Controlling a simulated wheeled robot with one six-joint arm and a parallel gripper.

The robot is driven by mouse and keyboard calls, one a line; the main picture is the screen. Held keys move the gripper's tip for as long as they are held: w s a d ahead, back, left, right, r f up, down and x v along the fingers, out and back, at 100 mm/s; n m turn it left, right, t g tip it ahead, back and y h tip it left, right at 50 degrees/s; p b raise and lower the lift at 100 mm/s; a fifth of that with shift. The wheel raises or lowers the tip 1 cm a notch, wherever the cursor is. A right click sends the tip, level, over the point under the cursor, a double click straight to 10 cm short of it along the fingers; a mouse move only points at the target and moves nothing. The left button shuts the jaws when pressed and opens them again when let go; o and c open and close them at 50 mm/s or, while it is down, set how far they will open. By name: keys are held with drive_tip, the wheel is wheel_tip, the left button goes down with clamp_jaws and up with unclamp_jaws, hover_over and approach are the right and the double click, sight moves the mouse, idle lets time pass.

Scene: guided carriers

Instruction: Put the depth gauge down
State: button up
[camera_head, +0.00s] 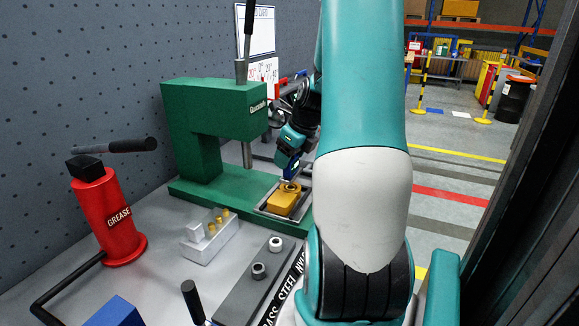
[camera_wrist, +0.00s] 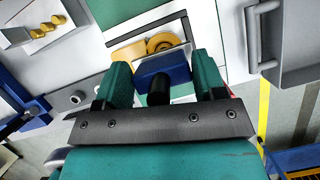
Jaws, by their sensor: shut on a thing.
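The depth gauge (camera_wrist: 163,68), a blue block with a black round stem, is between the two teal fingers of my gripper (camera_wrist: 163,78) in the wrist view. My gripper is shut on it. In the head view my gripper (camera_head: 289,150) is at the green press, and the blue gauge (camera_head: 291,170) shows just above a yellow block (camera_head: 283,204) with a ring on top. The yellow block and its ring also show beyond the gauge in the wrist view (camera_wrist: 128,52). I cannot tell whether the gauge touches the block.
The green press (camera_head: 195,125) stands behind the metal tray (camera_head: 268,213) that bears the yellow block. A red grease pump (camera_head: 105,215), a pale holder with brass pieces (camera_head: 208,240) and a grey plate with two round fittings (camera_head: 250,290) are nearer. A grey handled tray (camera_wrist: 300,45) is at right.

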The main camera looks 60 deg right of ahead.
sight(293, 158)
drive_tip(key=shift+f, duration=1.55)
drive_tip(key=shift+f, duration=0.15)
drive_tip(key=o, duration=1)
drive_tip(key=shift+o, duration=0.2)
drive_tip(key=v, duration=1.2)
drive_tip(key=shift+p, duration=0.3)
